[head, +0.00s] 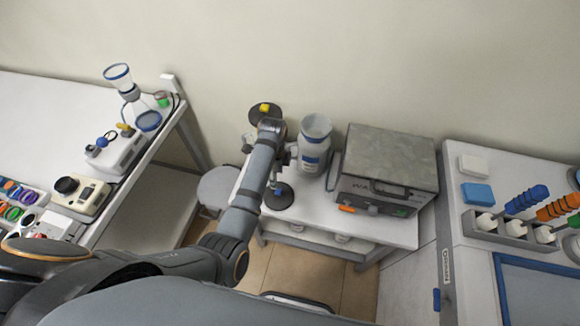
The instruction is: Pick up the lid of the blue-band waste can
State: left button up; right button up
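A white can with a blue band (312,160) stands on the small white table, upright with its top open. A dark round disc (279,199) with a short upright part is to the front left of the can; it looks like a lid, but I cannot tell whether it rests on the table. My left gripper (277,183) is just above this disc, beside the can, and is small and partly hidden by my forearm. I cannot tell whether its fingers touch or hold the disc. My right gripper is out of view.
A dark disc with a yellow knob (264,113) is behind my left wrist. A grey-topped instrument box (390,160) stands right of the can. Side benches hold instruments (118,150) at left and a rack with coloured handles (500,228) at right.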

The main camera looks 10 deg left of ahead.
aim_at(278, 191)
pick_arm(q)
jog(key=shift+s+f, duration=0.35)
jog(key=shift+f, duration=0.45)
jog(key=f, duration=0.2)
jog(key=shift+w+f, duration=0.2)
jog(key=shift+f, duration=0.15)
jog(key=f, duration=0.4)
jog(key=shift+s+d, duration=0.15)
jog(key=shift+s, duration=0.1)
jog(key=shift+w+f, duration=0.1)
jog(key=shift+f, duration=0.15)
jog(key=shift+r, duration=0.1)
jog(key=c, duration=0.7)
grip_shut()
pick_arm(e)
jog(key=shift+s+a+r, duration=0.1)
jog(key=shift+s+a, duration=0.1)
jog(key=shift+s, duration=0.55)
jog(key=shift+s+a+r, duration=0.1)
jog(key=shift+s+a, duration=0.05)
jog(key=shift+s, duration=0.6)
